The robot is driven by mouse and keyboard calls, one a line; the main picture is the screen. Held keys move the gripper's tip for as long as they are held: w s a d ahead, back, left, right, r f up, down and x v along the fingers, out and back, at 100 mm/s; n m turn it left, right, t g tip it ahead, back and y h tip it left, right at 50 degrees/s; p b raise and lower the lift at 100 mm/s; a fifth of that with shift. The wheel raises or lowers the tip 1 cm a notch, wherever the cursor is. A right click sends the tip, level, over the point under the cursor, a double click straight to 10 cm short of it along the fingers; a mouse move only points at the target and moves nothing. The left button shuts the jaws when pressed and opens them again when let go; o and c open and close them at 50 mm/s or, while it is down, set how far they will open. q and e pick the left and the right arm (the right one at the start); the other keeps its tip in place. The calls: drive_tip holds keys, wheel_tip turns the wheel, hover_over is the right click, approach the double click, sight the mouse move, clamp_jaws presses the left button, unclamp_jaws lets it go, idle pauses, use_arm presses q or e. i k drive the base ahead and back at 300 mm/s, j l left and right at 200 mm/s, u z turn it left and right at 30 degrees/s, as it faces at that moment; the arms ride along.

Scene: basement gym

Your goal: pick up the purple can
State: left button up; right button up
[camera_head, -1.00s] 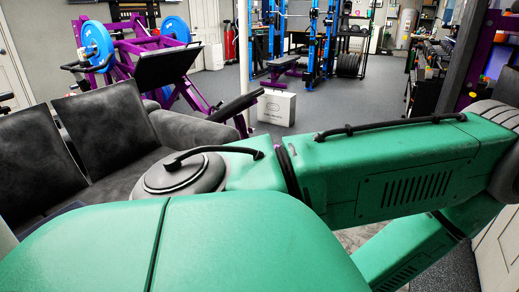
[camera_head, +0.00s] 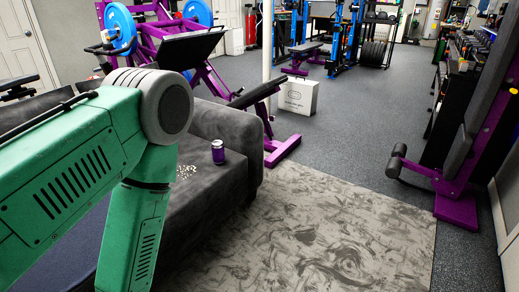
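The purple can (camera_head: 218,152) stands upright on the seat of the dark grey sofa (camera_head: 222,124), near the sofa's right armrest. It is small, with a pale top. My green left arm comes in from the left and bends down in front of the sofa, to the left of the can. Its gripper is below the picture's edge. My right arm and gripper are not in view. Nothing is touching the can.
Small pale crumbs or pieces (camera_head: 186,172) lie on the sofa left of the can. A patterned grey rug (camera_head: 345,235) covers open floor at the right. Purple gym equipment (camera_head: 455,190) stands at the right, and a white box (camera_head: 298,95) stands behind the sofa.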

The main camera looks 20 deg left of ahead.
sight(217, 147)
drive_tip(key=u, duration=1.1)
drive_tip(key=i+l+u, duration=0.6)
drive_tip(key=u, duration=0.2)
drive_tip(key=i+l, duration=0.2)
drive_tip(key=l, duration=0.2)
drive_tip(key=i+l+u, duration=0.1)
drive_tip(key=l, duration=0.25)
drive_tip(key=i+l, duration=0.2)
drive_tip(key=l, duration=0.2)
drive_tip(key=i+l+u, duration=0.15)
drive_tip(key=l, duration=0.25)
drive_tip(key=i+l, duration=0.2)
drive_tip(key=l, duration=0.2)
drive_tip(key=i+l+u, duration=0.1)
drive_tip(key=l, duration=0.35)
drive_tip(key=i+l, duration=0.15)
drive_tip(key=l, duration=0.25)
drive_tip(key=i+l, duration=0.15)
drive_tip(key=l, duration=0.25)
drive_tip(key=i+l, duration=0.1)
drive_tip(key=l, duration=0.3)
drive_tip(key=i+l, duration=0.15)
drive_tip(key=l, duration=0.2)
drive_tip(key=u, duration=0.05)
